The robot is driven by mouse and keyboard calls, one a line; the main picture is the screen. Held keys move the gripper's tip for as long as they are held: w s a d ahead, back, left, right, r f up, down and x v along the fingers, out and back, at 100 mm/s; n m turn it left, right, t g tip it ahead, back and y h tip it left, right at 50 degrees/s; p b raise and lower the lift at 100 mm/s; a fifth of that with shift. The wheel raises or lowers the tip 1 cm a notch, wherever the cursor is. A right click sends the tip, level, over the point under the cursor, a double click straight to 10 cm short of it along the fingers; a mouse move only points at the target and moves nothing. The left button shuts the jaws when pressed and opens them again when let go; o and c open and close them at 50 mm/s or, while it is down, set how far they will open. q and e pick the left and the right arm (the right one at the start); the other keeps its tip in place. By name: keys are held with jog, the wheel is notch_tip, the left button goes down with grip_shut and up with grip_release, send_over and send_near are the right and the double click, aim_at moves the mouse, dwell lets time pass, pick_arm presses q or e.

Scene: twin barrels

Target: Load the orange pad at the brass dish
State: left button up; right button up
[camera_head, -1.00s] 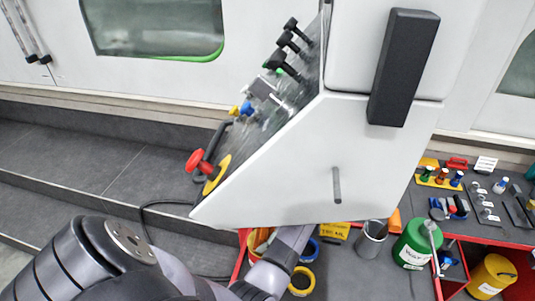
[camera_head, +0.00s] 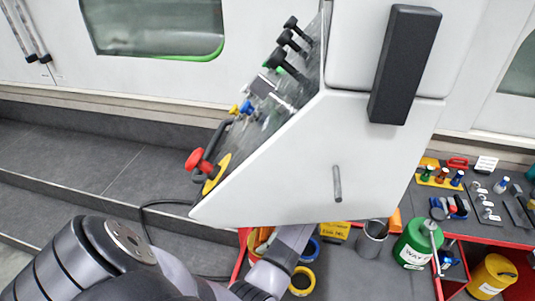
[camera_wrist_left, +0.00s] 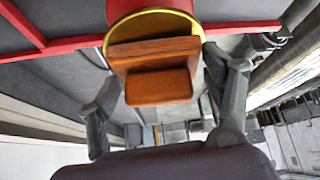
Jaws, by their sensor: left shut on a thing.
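In the left wrist view an orange-brown pad (camera_wrist_left: 158,87), a block with a thicker lower step, sits between the two grey fingers of my left gripper (camera_wrist_left: 162,75), which is shut on it. Just behind the pad is a round red thing with a yellow rim (camera_wrist_left: 119,23); I cannot tell whether it is the brass dish. In the head view my left arm comes in from the lower left and passes under the white console, and I cannot make out its fingertips there. My right gripper is not in view. No dish is clearly recognisable in the head view.
A white slanted console (camera_head: 290,165) with black levers and a red knob (camera_head: 198,161) overhangs the left arm. To the right, a red-edged bench holds a green can (camera_head: 417,243), a grey cup (camera_head: 371,238) and small tools. Yellow and blue rings lie near the arm.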

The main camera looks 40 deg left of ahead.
aim_at(267, 232)
pick_arm(q)
jog(key=shift+f+b, duration=0.5)
jog(key=shift+f, duration=0.3)
dwell(0.4)
jog(key=shift+s+f, duration=0.1)
dwell(1.0)
jog(key=shift+r+p, duration=0.75)
jog(key=shift+r, duration=2.85)
